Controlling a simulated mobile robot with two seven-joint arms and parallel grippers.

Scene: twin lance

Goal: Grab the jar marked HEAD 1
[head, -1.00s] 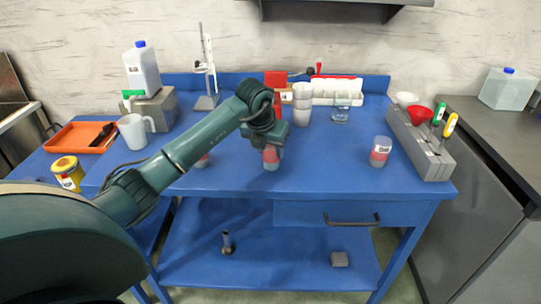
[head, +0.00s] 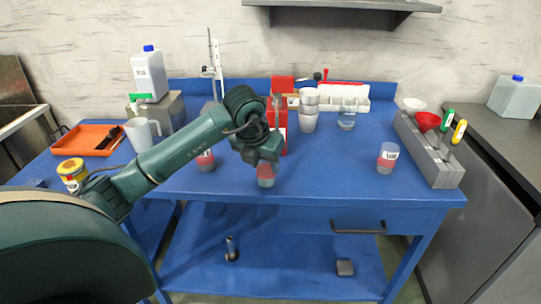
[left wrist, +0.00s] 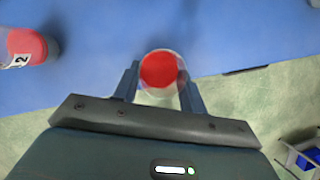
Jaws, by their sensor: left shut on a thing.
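My left gripper (head: 265,163) is shut on a clear jar with red contents (head: 266,178), near the table's front edge. The left wrist view shows this jar (left wrist: 161,69) from above between the two fingers; its label is hidden, and I cannot tell whether its base touches the table. A second red-filled jar (head: 205,161) stands to its left; in the left wrist view this jar (left wrist: 28,46) shows a label with a 2. A third labelled jar (head: 387,158) stands apart on the right; its print is too small to read. My right gripper is not in view.
The blue table (head: 330,178) is clear between the held jar and the right jar. A grey rack (head: 440,168) borders the right side, an orange tray (head: 88,140) the left.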

